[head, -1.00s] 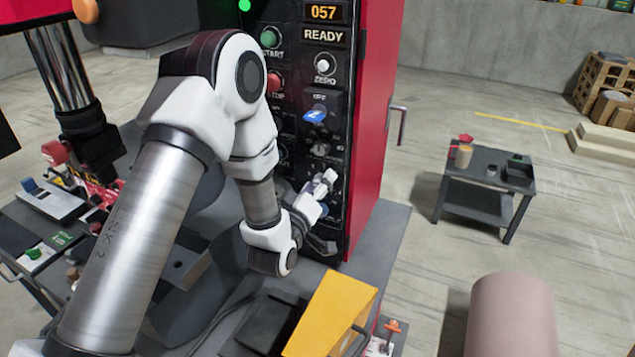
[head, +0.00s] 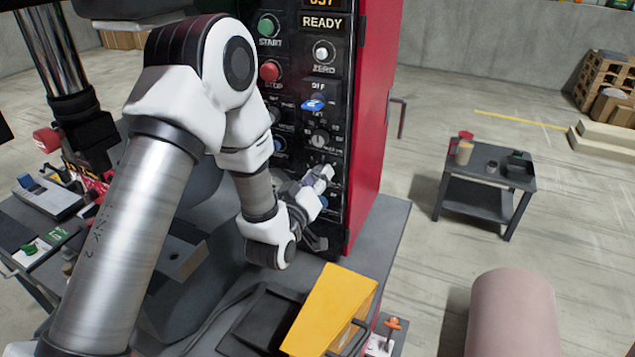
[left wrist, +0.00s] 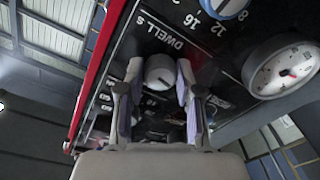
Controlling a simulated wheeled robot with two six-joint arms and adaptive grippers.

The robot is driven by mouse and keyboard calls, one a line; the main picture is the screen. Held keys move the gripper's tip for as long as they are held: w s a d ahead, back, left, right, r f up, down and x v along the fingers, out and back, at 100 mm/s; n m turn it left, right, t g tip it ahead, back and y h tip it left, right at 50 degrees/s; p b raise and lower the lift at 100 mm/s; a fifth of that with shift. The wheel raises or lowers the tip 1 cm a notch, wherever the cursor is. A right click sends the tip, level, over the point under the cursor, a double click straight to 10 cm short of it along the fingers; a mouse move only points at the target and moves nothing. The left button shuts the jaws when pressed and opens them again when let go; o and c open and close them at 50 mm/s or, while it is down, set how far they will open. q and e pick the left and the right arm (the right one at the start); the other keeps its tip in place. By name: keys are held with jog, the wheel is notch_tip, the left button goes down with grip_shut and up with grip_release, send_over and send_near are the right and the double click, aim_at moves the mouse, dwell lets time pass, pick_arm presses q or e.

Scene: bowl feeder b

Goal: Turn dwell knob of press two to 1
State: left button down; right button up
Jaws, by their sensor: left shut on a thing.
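The black control panel of the red press (head: 290,65) stands in the middle of the head view. My left gripper (head: 321,178) is at its lower right part. In the left wrist view my left gripper (left wrist: 159,85) has its two fingers on either side of a light grey round knob (left wrist: 159,72) and is shut on it. The lettering "DWELL S" (left wrist: 168,35) lies between this knob and a blue knob (left wrist: 225,6) with numbers 8, 12 and 16 around it. The held knob's pointer cannot be made out. My right gripper is not in view.
A round white gauge (left wrist: 285,68) sits beside the blue knob. On the panel above my gripper are a blue selector (head: 313,104) and another grey knob (head: 320,139). A yellow box (head: 330,310) stands below. A small dark table (head: 485,180) stands on the right.

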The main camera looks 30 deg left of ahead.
pick_arm(q)
jog(key=shift+w+r+m+b, duration=0.15)
jog(key=shift+m+b, duration=1.35)
jog(key=shift+m, duration=1.4)
jog(key=shift+r+t, duration=0.1)
jog(key=shift+t, duration=0.2)
jog(key=c, duration=0.8)
grip_release()
jog(key=shift+o, duration=0.2)
jog(key=shift+f, duration=0.2)
jog(key=s, duration=0.7)
jog(key=shift+s+d, duration=0.3)
jog(key=shift+f, duration=0.1)
